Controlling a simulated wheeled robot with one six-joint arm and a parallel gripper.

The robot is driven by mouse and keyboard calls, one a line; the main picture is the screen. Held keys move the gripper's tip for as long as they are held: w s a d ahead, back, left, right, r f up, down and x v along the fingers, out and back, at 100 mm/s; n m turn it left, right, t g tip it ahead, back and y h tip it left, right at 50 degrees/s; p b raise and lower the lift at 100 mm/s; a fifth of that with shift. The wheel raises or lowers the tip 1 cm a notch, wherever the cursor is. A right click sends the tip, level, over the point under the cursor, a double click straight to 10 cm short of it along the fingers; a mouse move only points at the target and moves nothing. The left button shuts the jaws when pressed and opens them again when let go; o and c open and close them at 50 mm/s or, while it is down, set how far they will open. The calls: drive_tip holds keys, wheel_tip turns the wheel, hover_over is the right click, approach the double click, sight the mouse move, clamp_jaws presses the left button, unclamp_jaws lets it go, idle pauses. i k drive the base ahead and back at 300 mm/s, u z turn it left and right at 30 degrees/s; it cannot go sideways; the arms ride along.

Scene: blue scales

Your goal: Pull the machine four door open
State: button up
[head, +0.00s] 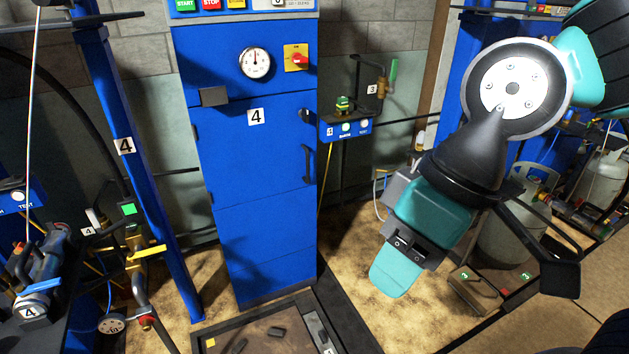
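The blue door (250,160) of machine four stands at the centre of the head view, marked with a white 4 label. It looks shut, flush in the tall blue cabinet. A black vertical handle (307,165) is on its right edge, with a small dark latch (305,116) above it. Hinges show on the left side. My gripper (396,272), teal and grey, points down to the right of the cabinet, clear of the handle and touching nothing I can see. Whether its fingers are apart or together is not clear.
A round gauge (255,63) and a red-yellow switch (297,58) sit above the door. A blue post (138,165) stands to the left. A low dark tray (265,328) lies in front of the cabinet. Grey gas cylinders (510,228) stand behind my arm at right.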

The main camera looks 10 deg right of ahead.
sight(253, 148)
drive_tip(key=z, duration=0.15)
drive_tip(key=i, duration=0.7)
drive_tip(key=u, duration=1)
